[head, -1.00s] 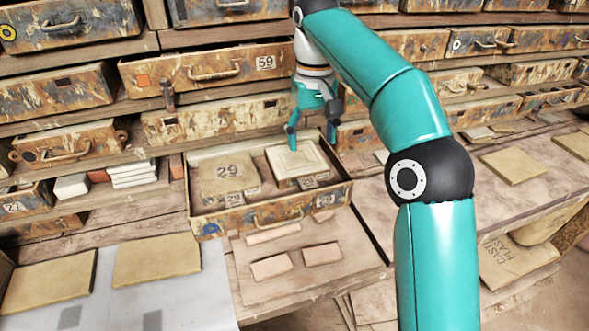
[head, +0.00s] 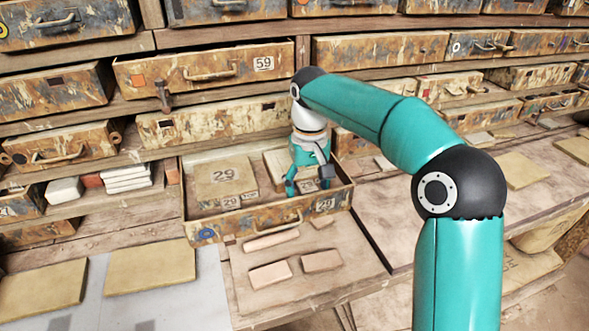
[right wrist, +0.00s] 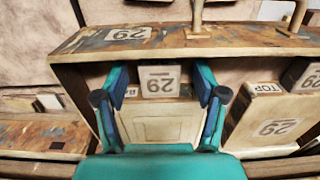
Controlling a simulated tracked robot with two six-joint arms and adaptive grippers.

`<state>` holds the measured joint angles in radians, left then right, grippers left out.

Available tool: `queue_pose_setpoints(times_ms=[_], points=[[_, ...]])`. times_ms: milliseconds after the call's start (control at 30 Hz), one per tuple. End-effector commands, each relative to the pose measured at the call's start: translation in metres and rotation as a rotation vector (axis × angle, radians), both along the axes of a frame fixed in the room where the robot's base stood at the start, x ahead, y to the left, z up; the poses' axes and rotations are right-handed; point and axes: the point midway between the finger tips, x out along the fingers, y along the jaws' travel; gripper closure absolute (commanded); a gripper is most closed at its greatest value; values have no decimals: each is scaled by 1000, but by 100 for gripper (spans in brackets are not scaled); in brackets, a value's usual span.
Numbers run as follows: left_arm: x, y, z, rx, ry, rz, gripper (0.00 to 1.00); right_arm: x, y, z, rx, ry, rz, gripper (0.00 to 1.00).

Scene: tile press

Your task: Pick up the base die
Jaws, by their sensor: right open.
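The open drawer (head: 250,216) holds two pale dies. The framed die (head: 276,161), which looks like the base die, is in its right half, partly hidden by my right gripper (head: 308,188). The other die (head: 222,172), marked 29, lies to the left. In the right wrist view the framed die (right wrist: 158,128) is under the gripper (right wrist: 163,80), with a small block (right wrist: 158,82) marked 29 between the open fingers. The other die (right wrist: 275,118) there reads TOP and 29. The fingers look empty; contact cannot be told. My left gripper is not in view.
The drawer's walls stand close around the dies. Pinkish bars (head: 270,275) lie on the wooden board in front. Tan slabs (head: 150,268) rest on the left. Closed drawers (head: 208,70) fill the rack behind. White blocks (head: 127,178) sit on a shelf left.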

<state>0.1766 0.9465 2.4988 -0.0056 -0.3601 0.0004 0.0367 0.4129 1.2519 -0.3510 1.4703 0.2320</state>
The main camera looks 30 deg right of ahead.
Motion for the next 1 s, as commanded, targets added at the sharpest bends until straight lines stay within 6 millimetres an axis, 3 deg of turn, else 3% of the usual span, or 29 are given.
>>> queue_pose_setpoints(times_ms=[200, 633, 1000], points=[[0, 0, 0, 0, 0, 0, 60, 0, 0, 0, 0, -1, -1, 29], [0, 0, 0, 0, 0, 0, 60, 0, -1, 0, 0, -1, -1, 100], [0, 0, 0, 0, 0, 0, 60, 0, -1, 2, 0, -5, -2, 100]])
